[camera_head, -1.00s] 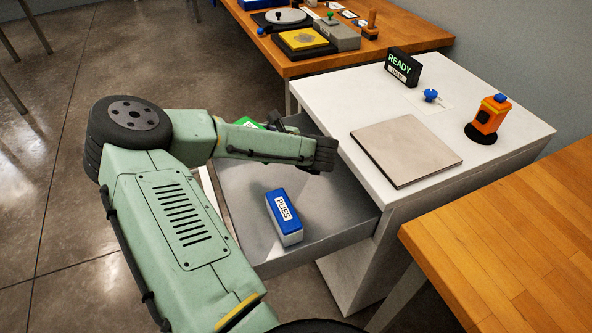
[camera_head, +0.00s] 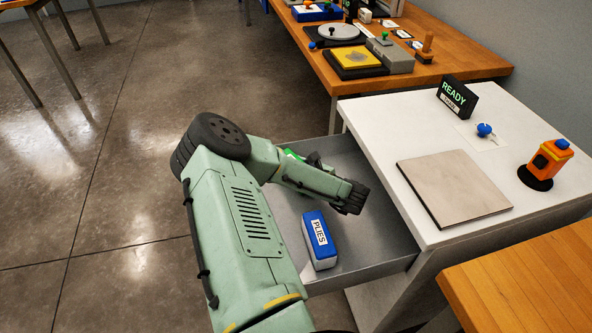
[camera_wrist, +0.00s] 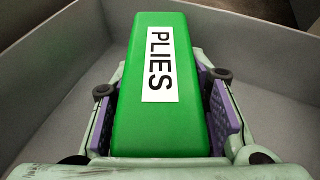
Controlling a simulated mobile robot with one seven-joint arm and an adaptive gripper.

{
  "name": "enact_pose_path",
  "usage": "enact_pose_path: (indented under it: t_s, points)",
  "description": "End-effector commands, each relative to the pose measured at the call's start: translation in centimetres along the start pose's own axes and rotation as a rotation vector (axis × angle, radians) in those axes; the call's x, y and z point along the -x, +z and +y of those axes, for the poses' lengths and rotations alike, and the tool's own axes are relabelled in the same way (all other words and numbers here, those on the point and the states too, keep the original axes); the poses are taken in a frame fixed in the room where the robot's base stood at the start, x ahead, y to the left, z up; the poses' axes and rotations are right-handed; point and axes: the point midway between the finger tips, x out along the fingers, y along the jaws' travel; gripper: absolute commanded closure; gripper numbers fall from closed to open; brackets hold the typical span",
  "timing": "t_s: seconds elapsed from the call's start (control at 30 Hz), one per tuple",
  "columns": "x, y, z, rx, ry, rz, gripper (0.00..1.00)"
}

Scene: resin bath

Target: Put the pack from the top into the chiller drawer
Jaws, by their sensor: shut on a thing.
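A green pack labelled PLIES (camera_wrist: 160,85) fills the middle of the wrist view, between the purple pads of my gripper (camera_wrist: 165,110). My gripper is shut on it. In the head view only a small green part of this pack (camera_head: 292,154) shows behind my wrist, at the far left of the open grey drawer (camera_head: 378,235). The drawer walls surround the pack in the wrist view; I cannot tell whether it touches the drawer floor. A blue pack with a white base, also labelled PLIES (camera_head: 320,241), lies in the drawer nearer the front.
The drawer sticks out from a white cabinet (camera_head: 400,125). On its top are a flat beige plate (camera_head: 454,185), a READY sign (camera_head: 457,97), a blue knob (camera_head: 485,130) and an orange device (camera_head: 546,162). Wooden tables stand behind (camera_head: 470,62) and at front right (camera_head: 530,285).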

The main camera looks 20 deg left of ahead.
Motion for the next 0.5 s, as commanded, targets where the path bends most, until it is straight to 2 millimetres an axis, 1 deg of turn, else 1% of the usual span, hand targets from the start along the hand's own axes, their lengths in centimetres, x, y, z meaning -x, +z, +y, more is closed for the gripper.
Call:
enact_pose_path:
  t_s: [0.1,0.4,0.43,0.5]
  points:
    - [-0.37,-0.85,-0.03,0.0,-0.001,-0.003,0.95]
    - [-0.52,-1.19,0.0,0.001,0.0,-0.002,0.95]
    - [-0.48,-1.15,0.0,0.001,-0.001,-0.001,0.57]
    - [-0.47,-1.14,0.0,0.001,-0.001,-0.001,0.52]
